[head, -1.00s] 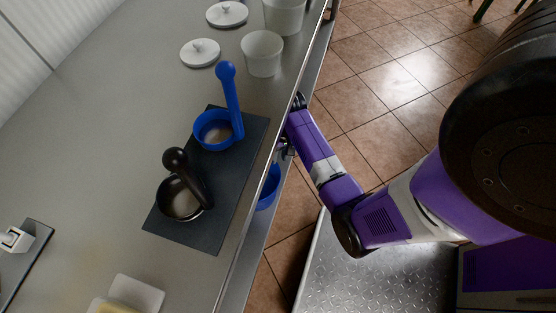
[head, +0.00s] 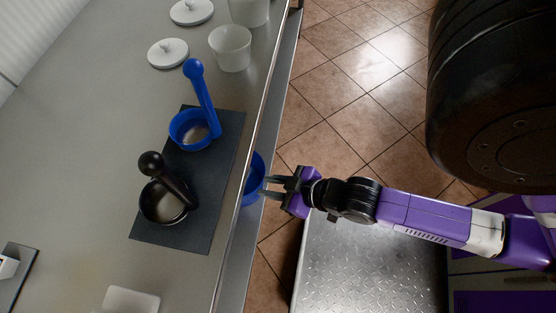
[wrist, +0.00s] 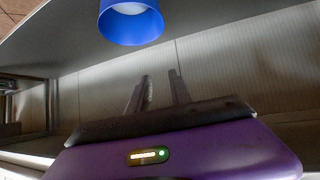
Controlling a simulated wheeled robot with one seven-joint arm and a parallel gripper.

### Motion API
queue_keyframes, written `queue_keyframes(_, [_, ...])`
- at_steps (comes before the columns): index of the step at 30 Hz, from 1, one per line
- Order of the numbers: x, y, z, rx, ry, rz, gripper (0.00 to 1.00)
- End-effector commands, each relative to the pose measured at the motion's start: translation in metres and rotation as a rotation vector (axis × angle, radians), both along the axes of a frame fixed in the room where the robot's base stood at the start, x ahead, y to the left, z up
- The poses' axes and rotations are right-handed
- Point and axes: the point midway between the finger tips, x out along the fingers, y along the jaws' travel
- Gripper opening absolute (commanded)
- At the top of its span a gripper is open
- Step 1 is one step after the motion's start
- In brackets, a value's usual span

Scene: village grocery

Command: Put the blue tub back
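A blue tub (head: 254,178) shows beside the counter's front edge, below the countertop. The counter hides part of it, and what it rests on is unclear. It also shows at the top of the wrist view (wrist: 131,28), cut off by the frame edge, with something pale at its upper part. My gripper (head: 272,187) points left at the tub, very near it in the head view. In the wrist view its two fingers (wrist: 158,88) are apart with nothing between them, and the tub is off to one side of them. Contact with the tub cannot be told.
On the counter (head: 85,140), a dark mat (head: 185,232) bears a blue cup with a ball-ended handle (head: 189,130) and a black one (head: 162,203). A white pot (head: 231,49) and white lids (head: 168,54) stand farther back. Tiled floor (head: 330,120) lies right of the counter.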

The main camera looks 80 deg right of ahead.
Motion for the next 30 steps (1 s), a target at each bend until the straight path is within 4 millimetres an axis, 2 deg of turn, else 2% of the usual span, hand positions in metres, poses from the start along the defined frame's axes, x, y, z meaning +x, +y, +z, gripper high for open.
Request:
queue_keyframes(1, [-0.01, 0.017, 0.024, -0.001, -0.049, 0.044, 0.25])
queue_keyframes(3, [-0.017, 0.036, 0.059, -0.001, -0.13, 0.093, 0.25])
queue_keyframes(6, [-0.026, 0.057, 0.105, 0.007, -0.229, 0.144, 0.25])
queue_keyframes(9, [-0.033, 0.07, 0.139, 0.014, -0.302, 0.177, 0.25])
queue_keyframes(11, [-0.035, 0.074, 0.153, 0.018, -0.331, 0.188, 0.25])
queue_keyframes(15, [-0.037, 0.078, 0.167, 0.022, -0.362, 0.199, 0.25])
queue_keyframes(25, [-0.037, 0.078, 0.171, 0.022, -0.363, 0.197, 0.25])
queue_keyframes(30, [-0.037, 0.078, 0.196, 0.022, -0.362, 0.197, 0.25])
